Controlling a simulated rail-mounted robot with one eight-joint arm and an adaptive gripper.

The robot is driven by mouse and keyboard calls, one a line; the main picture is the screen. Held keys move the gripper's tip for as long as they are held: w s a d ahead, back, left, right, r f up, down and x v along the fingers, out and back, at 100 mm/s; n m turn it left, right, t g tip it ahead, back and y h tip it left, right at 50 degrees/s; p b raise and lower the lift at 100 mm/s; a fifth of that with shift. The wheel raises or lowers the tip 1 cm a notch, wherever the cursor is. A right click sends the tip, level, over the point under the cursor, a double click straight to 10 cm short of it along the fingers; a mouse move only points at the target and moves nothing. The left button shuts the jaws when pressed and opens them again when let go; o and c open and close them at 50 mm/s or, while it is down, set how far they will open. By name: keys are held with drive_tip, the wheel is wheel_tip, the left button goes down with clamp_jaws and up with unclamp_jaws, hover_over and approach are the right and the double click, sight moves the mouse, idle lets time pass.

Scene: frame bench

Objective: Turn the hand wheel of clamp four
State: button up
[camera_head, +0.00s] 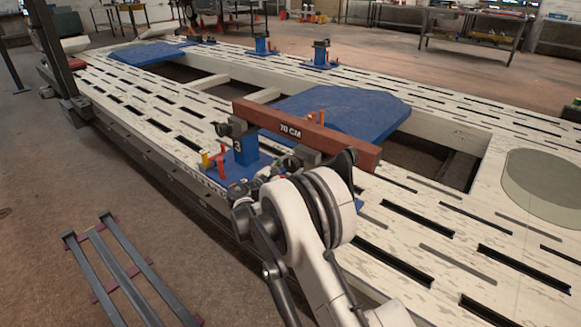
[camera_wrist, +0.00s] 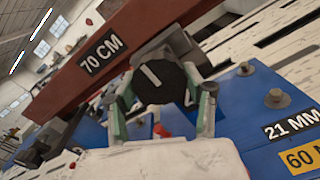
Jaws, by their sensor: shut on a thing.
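The hand wheel (camera_wrist: 160,84) is black and round with a pale stripe on its face. It shows in the middle of the wrist view. My gripper (camera_wrist: 168,98) has its green-edged fingers on both sides of the wheel and is shut on it. The wheel sits on a grey clamp head below a red-brown beam (camera_wrist: 133,38) marked 70 CM. The blue clamp base (camera_wrist: 245,110) carries 21 MM and 60 M labels. In the head view my arm hides the wheel and most of this clamp; the beam (camera_head: 335,143) runs above it.
A blue clamp marked 3 (camera_head: 240,150) stands left of my arm, with red and yellow pieces beside it. A blue panel (camera_head: 345,108) lies behind the beam. The slotted white bench (camera_head: 420,215) surrounds them. A metal frame (camera_head: 125,270) lies on the floor at lower left.

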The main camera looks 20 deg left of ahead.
drive_tip(key=o, duration=1.2)
drive_tip(key=v, duration=1.2)
